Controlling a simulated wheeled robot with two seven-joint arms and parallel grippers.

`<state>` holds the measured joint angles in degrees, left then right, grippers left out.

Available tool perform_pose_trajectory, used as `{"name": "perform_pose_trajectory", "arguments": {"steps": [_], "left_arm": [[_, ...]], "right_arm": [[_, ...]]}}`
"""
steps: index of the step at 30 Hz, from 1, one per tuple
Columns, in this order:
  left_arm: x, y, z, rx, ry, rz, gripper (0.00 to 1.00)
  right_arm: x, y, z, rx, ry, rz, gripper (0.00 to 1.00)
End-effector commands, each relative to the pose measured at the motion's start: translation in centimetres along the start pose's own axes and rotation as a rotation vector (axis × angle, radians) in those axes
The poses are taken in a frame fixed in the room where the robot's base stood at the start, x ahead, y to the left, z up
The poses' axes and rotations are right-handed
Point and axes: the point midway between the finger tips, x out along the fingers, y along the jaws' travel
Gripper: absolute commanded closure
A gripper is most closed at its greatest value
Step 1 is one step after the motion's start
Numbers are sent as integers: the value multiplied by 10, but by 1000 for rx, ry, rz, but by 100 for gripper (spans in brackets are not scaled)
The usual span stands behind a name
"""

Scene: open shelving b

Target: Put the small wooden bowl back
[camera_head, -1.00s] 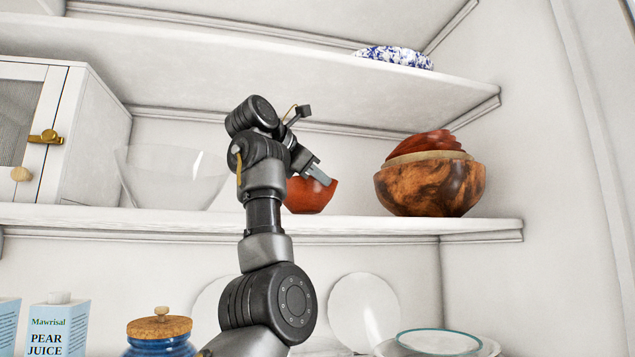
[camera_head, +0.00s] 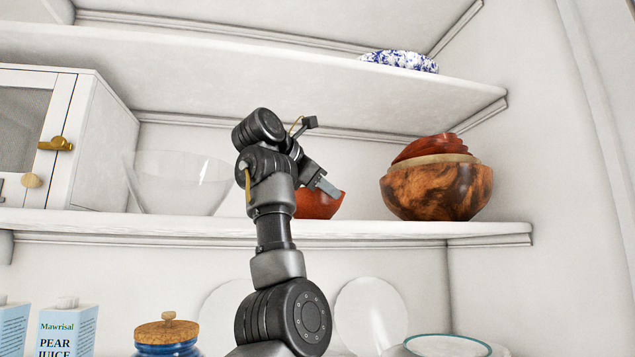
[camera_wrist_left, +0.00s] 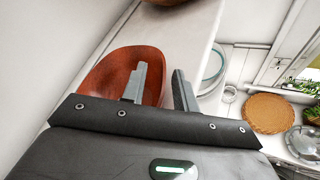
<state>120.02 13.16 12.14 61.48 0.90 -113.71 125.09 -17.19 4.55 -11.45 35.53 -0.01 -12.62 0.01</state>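The small reddish-brown wooden bowl (camera_head: 316,206) stands upright on the middle shelf, partly hidden behind my left arm. My left gripper (camera_head: 328,187) is at the bowl's rim. In the left wrist view the bowl (camera_wrist_left: 102,78) lies under the left finger, which reaches over its inside. The other finger is beyond the rim on the right. The left gripper (camera_wrist_left: 160,68) is open, with a gap between its fingers; I cannot tell whether either finger touches the bowl. My right gripper is not in view.
On the middle shelf (camera_head: 370,229), a glass bowl (camera_head: 165,185) stands left and a large burl-wood bowl (camera_head: 436,190) holding other bowls stands right. A white cabinet (camera_head: 105,140) is far left. A patterned dish (camera_head: 400,60) is above. A blue jar (camera_head: 166,350) and plates (camera_head: 370,315) are below.

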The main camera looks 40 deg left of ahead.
Motion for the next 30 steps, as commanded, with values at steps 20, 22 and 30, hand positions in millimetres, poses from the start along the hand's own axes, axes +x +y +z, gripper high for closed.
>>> {"name": "perform_pose_trajectory", "arguments": {"steps": [20,22,30], "left_arm": [[-110,0,0,0,-1,1,71],[-116,0,0,0,0,0,71],[-121,0,0,0,0,0,71]], "right_arm": [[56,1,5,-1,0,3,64],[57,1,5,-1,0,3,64],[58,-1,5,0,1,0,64]]}}
